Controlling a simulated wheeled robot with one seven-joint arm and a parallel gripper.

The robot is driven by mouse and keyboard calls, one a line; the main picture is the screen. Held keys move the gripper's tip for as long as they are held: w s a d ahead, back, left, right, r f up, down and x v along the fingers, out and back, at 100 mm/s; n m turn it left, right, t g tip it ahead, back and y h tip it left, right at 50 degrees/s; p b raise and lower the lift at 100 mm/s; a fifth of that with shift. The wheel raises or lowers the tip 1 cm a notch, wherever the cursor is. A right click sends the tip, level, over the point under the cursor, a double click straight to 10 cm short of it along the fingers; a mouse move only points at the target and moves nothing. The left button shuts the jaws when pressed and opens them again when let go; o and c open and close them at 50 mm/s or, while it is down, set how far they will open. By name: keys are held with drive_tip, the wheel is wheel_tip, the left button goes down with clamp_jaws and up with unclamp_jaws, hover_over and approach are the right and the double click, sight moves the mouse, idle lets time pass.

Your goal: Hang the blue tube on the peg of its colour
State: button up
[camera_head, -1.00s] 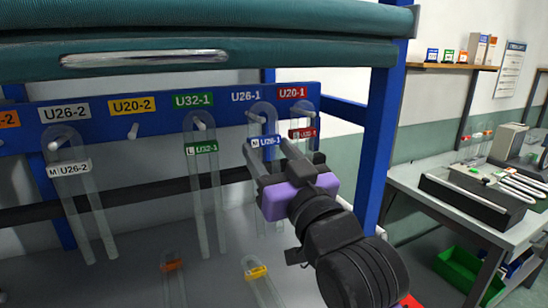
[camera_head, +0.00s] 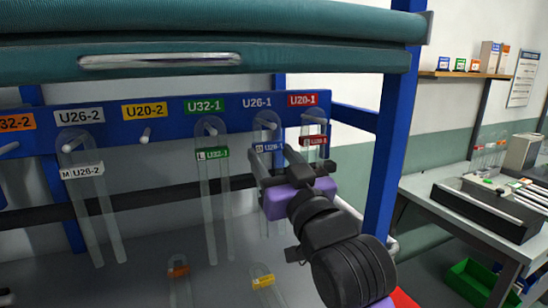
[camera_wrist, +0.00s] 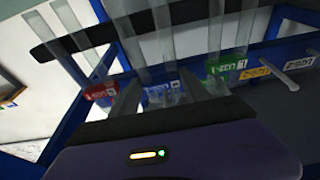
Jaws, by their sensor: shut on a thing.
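The blue tube (camera_head: 267,148) is a clear U-shaped tube with a blue tag, upright with its bend at the top. My gripper (camera_head: 272,163) is shut on it just below the tag, and the gripper partly hides its legs. The peg (camera_head: 268,125) under the blue U26-1 label (camera_head: 257,102) shows within the tube's bend; I cannot tell whether the bend rests on it.
A red-tagged tube (camera_head: 314,140) hangs close on the right and a green-tagged tube (camera_head: 212,155) on the left. Another tube (camera_head: 82,171) hangs farther left. The U20-2 peg (camera_head: 145,135) is empty. A blue post (camera_head: 392,150) stands right of my arm.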

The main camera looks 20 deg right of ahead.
drive_tip(key=shift+w, duration=0.35)
idle(0.4)
idle(0.4)
drive_tip(key=o, duration=1.5)
drive_tip(key=shift+o, duration=0.3)
drive_tip(key=o, duration=0.4)
drive_tip(key=shift+s, duration=0.15)
drive_tip(key=shift+r+v, duration=0.15)
drive_tip(key=shift+v, duration=2)
drive_tip(key=shift+r+v, duration=0.15)
drive_tip(key=shift+v, duration=2)
drive_tip(key=shift+s, duration=0.15)
